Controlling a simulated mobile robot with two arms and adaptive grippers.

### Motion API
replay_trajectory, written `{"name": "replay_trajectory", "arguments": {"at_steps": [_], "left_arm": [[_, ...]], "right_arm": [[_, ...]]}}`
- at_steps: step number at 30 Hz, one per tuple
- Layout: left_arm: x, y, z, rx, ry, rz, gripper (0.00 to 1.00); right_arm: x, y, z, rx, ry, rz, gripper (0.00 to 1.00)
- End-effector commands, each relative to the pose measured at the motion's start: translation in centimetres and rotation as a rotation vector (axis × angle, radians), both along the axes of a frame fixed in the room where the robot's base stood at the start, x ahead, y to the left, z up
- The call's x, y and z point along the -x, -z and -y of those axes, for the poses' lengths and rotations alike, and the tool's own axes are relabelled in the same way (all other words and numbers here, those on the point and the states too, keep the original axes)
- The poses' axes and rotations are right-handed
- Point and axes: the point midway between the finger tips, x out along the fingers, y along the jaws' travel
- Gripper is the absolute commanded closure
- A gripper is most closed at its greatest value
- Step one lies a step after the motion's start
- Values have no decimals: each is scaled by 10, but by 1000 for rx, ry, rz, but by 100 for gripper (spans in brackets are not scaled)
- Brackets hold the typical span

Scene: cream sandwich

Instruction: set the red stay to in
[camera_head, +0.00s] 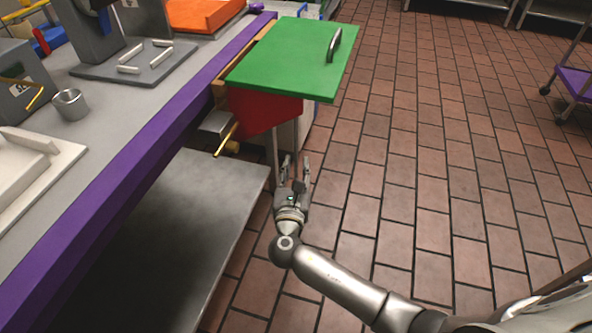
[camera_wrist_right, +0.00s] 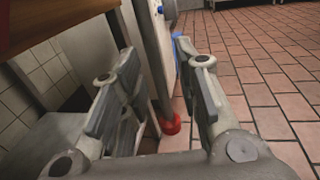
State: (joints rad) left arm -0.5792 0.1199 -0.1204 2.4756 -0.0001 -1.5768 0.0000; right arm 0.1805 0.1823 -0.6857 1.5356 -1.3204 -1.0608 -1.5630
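A red panel (camera_head: 262,112), which looks like the red stay, sits under the left front part of the green leaf (camera_head: 295,60). The leaf lies flat with a dark handle on top. The far part of the panel is hidden under the leaf. My left gripper is not in view.
The purple-edged counter (camera_head: 120,180) runs along the left, with a metal cup (camera_head: 70,104) on it. A grey lower shelf (camera_head: 180,220) is left of my arm. A brass-coloured handle (camera_head: 226,140) sticks out near the panel. A red round piece (camera_wrist_right: 170,126) is low ahead.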

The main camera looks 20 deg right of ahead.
Motion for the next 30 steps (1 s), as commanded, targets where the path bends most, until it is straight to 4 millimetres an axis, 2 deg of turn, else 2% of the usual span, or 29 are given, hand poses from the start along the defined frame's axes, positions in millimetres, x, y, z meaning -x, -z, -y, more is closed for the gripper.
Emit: {"name": "replay_trajectory", "arguments": {"at_steps": [6, 13, 14, 28, 30], "left_arm": [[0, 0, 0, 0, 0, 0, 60], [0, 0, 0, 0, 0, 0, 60], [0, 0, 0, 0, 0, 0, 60], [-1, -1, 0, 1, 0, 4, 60], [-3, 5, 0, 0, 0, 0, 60]], "right_arm": [[0, 0, 0, 0, 0, 0, 70], [0, 0, 0, 0, 0, 0, 98], [0, 0, 0, 0, 1, 0, 100], [-2, -1, 2, 2, -14, 0, 100], [-5, -1, 3, 3, -32, 2, 100]]}}
